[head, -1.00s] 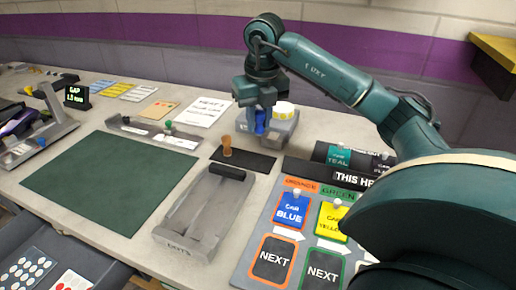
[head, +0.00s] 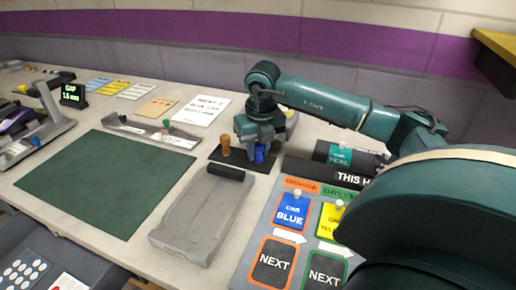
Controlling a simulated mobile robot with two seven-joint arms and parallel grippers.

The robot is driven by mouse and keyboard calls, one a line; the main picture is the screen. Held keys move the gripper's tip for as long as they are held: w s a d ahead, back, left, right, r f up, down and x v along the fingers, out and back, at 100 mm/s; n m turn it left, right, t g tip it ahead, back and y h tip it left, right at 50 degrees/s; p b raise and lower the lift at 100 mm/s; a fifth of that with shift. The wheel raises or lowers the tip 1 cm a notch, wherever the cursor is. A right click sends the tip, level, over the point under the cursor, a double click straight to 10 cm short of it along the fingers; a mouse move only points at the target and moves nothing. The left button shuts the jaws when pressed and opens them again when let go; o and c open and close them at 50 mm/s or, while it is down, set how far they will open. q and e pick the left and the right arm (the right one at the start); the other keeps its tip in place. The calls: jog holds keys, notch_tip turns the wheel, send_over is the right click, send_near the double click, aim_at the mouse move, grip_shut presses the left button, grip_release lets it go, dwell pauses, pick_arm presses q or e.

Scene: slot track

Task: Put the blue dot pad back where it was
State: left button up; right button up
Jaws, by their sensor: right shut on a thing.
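The blue dot pad (head: 260,154) is a small blue handled piece. My right gripper (head: 259,147) is shut on it from above, and the fingers hide much of it. It is at the right part of the black mat (head: 240,165), beside an orange-brown peg (head: 225,146). I cannot tell whether its underside touches the mat. My left gripper is not in view.
A grey tray with a black bar (head: 203,215) is in front of the mat. A board with blue (head: 292,212) and yellow cards is at the right. A dark green mat (head: 105,180) lies at the left. A white note (head: 199,110) lies behind.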

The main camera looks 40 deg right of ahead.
aim_at(260, 146)
jog(key=o, duration=1)
jog(key=shift+f, duration=0.1)
notch_tip(260, 146, up, 12)
jog(key=s, duration=0.1)
jog(key=shift+s+a+p, duration=0.2)
jog(key=shift+a+p, duration=0.05)
jog(key=shift+p, duration=0.15)
